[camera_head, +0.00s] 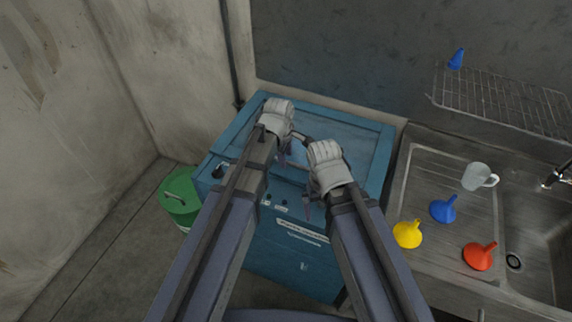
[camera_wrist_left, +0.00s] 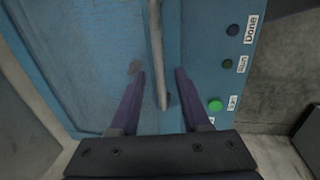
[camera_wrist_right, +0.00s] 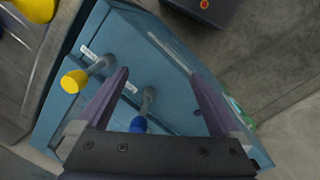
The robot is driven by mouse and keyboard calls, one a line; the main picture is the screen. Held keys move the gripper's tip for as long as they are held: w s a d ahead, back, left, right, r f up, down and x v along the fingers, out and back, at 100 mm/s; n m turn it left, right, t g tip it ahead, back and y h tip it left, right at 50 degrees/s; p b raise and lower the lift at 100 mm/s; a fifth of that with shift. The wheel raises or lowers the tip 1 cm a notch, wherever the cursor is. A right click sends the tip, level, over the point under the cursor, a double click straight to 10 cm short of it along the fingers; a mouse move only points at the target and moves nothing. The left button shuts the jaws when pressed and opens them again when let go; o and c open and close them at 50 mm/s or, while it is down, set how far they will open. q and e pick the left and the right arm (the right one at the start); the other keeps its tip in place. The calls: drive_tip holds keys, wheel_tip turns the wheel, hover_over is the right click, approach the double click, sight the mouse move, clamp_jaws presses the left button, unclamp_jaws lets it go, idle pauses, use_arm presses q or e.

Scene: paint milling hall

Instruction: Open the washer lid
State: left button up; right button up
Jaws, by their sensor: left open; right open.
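The blue washer (camera_head: 290,262) stands against the back wall with its lid (camera_head: 345,137) lying shut on top. A grey bar handle (camera_wrist_left: 156,45) runs along the lid's edge. My left gripper (camera_wrist_left: 160,72) is open over the lid, and in the left wrist view the handle shows between its fingers, not gripped. My right gripper (camera_wrist_right: 159,76) is open and empty at the washer's front. In the right wrist view a yellow-tipped valve (camera_wrist_right: 75,81) and a blue-tipped valve (camera_wrist_right: 139,124) are below it. My arms hide part of the lid and front panel.
A steel sink counter (camera_head: 400,185) adjoins the washer on the right, holding a yellow funnel (camera_head: 407,234), blue funnel (camera_head: 443,209), red funnel (camera_head: 480,256) and white jug (camera_head: 478,177). A green drum (camera_head: 180,193) stands left. Panel buttons include a green one (camera_wrist_left: 215,105).

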use_arm(q)
drive_tip(key=shift+w+f+b, duration=0.15)
drive_tip(key=shift+f+b, duration=0.15)
drive_tip(key=shift+f, duration=0.4)
drive_tip(key=shift+r, duration=0.1)
clamp_jaws()
idle(0.9)
